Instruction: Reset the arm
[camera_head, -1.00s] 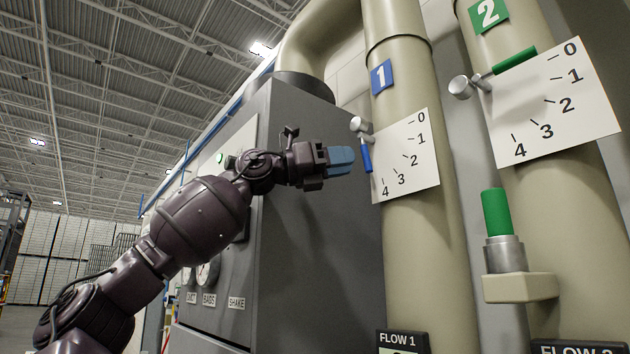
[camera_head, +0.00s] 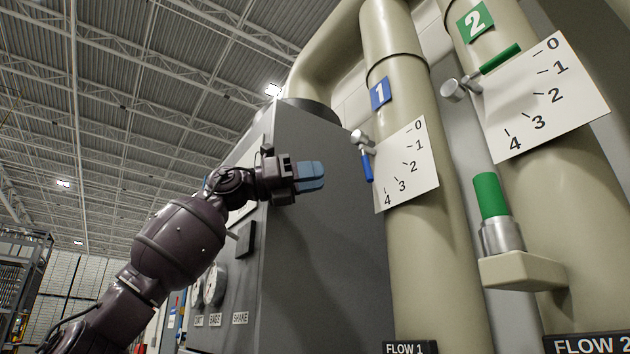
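My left arm comes in from the lower left, and its gripper (camera_head: 312,176) with blue fingers points right in front of the grey cabinet. From this side the fingers overlap, and I cannot tell whether they are apart. The gripper is clear of the blue valve handle (camera_head: 367,166) on pipe 1, with a gap between them. That handle hangs down beside the white 0 to 4 scale (camera_head: 407,168). My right gripper is not in view.
The grey cabinet (camera_head: 330,240) with gauges (camera_head: 214,285) stands behind my arm. Pipe 1 (camera_head: 430,270) and pipe 2 (camera_head: 585,220) stand to the right. A green valve handle (camera_head: 500,58) and a green-topped cylinder (camera_head: 490,196) are at pipe 2.

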